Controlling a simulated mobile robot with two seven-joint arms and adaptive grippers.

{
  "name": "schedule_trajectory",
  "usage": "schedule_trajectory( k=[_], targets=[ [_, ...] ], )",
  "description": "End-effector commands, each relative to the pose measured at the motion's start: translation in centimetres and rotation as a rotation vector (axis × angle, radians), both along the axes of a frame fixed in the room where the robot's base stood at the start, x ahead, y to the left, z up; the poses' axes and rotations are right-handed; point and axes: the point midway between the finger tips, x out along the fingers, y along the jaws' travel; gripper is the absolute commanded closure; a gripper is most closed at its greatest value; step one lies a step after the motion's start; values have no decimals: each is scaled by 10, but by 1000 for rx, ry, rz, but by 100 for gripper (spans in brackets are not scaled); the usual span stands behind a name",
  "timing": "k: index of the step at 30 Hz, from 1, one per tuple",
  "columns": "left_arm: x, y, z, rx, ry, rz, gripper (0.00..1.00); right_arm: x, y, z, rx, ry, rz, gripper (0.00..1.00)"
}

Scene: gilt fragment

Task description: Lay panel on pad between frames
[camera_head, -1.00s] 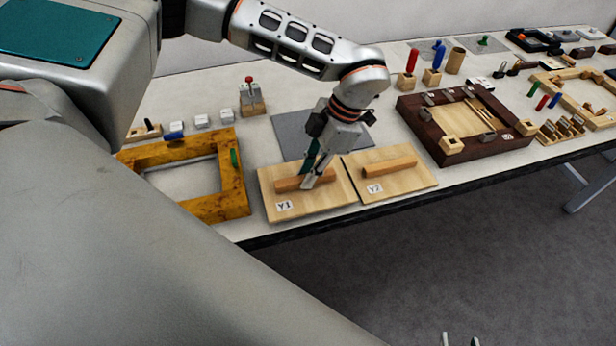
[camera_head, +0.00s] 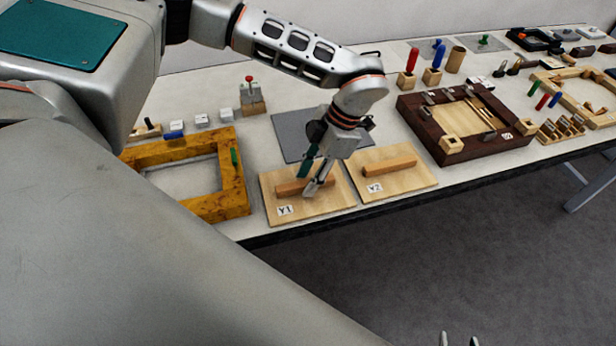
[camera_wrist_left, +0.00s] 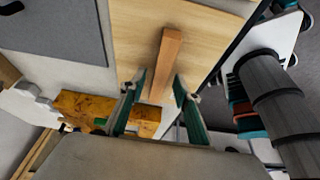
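Panel Y1 (camera_head: 333,207) is a light wooden board with a bar handle (camera_head: 290,188), lying near the table's front edge. Panel Y2 (camera_head: 410,181), with a similar handle, lies to its right. My left gripper (camera_head: 313,190) is at Y1's handle. In the left wrist view, its fingers (camera_wrist_left: 160,88) are apart, one on each side of the handle (camera_wrist_left: 168,50), with gaps visible. The grey pad (camera_head: 291,136) lies behind the panels, between the yellow frame (camera_head: 234,188) and the dark brown frame (camera_head: 431,137). My right gripper (camera_head: 460,340) shows only two separated fingertips at the bottom edge.
A block with a red-topped pin (camera_head: 252,100) and several small white blocks (camera_head: 202,121) stand behind the yellow frame. Red and blue pegs (camera_head: 410,65) in wooden holders stand behind the dark frame. A pale wooden frame (camera_head: 560,95) lies far right. My left arm covers part of the pad.

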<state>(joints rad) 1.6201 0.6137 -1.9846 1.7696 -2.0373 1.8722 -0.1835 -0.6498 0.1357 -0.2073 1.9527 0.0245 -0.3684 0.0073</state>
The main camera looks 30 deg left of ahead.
Motion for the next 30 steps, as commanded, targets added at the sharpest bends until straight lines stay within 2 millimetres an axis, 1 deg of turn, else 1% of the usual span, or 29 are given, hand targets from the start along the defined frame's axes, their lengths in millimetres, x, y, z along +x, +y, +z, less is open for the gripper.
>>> schedule_trajectory(
  k=[5,12,15,18,24,30],
  targets=[
    [10,-7,25,-1,-6,0,68,1,1,-3,3,-3,1,60],
    [24,-19,71,0,-7,0,68,3,4,-1,8,-16,5,60],
    [28,-24,86,0,-5,0,68,3,4,-2,8,-16,5,60],
    [32,-26,98,0,-3,0,68,3,4,-3,7,-15,5,60],
    [34,-29,108,0,0,1,68,2,3,-7,5,-10,7,60],
    [34,-29,109,0,0,0,68,1,3,-9,3,-6,6,60]
  ],
)
